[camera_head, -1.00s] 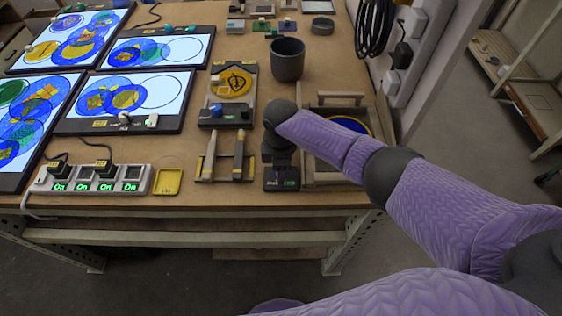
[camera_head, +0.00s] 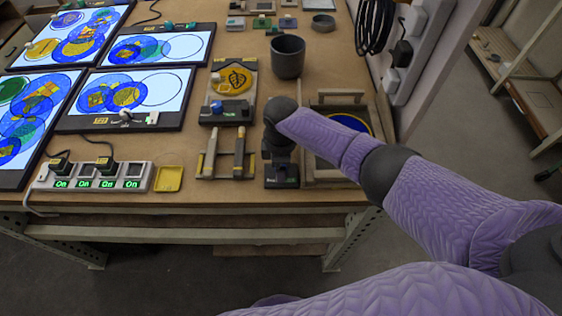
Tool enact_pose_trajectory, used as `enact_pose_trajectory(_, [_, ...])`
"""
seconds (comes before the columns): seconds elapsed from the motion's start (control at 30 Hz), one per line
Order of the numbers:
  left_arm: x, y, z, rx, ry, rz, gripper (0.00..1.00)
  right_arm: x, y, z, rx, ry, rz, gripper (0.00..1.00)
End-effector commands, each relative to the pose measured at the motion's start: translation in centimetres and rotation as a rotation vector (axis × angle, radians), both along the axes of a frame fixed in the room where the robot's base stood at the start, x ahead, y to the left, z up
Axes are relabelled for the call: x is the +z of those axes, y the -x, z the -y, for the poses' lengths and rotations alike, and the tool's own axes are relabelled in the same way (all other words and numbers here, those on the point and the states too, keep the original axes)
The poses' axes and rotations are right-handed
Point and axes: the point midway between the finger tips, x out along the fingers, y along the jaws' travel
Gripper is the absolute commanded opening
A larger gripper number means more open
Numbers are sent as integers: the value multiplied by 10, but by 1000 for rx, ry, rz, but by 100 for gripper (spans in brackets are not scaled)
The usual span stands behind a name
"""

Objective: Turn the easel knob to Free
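A small dark block with a tiny label (camera_head: 281,184) sits at the table's front edge. It is likely the knob's base; the label is too small to read. The knob itself is hidden under my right gripper (camera_head: 281,170). The gripper points down over the block, and my dark wrist covers most of it, so its fingers do not show clearly. Just right of it stands a wooden frame (camera_head: 323,178), seemingly the easel, with a blue disc edged in yellow (camera_head: 352,122) inside, partly behind my arm. My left gripper is out of view.
Left of the block is a small rack (camera_head: 226,178) with upright pieces. Behind it are a stand with a yellow plate (camera_head: 233,80) and a dark cup (camera_head: 287,58). Lit panels (camera_head: 130,97), a power strip (camera_head: 95,178) and a yellow tray (camera_head: 168,179) lie left.

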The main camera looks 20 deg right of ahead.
Motion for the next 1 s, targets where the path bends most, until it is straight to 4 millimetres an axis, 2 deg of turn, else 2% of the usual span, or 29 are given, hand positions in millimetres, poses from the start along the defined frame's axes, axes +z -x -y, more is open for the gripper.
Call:
enact_pose_trajectory(0.13, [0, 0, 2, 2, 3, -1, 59, 0, 0, 0, 0, 0, 0, 78])
enact_pose_trajectory(0.2, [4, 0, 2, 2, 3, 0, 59, 6, 0, 0, 1, 0, 0, 78])
enact_pose_trajectory(0.5, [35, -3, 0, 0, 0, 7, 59, 80, 0, 0, 2, 0, 3, 78])
enact_pose_trajectory(0.6, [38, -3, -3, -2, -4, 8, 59, 94, 0, 0, 0, 0, 2, 78])
enact_pose_trajectory(0.7, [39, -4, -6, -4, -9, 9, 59, 99, 0, 0, 0, 0, 0, 78])
enact_pose_trajectory(1.0, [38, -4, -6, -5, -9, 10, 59, 99, 0, 0, 0, 0, 0, 78])
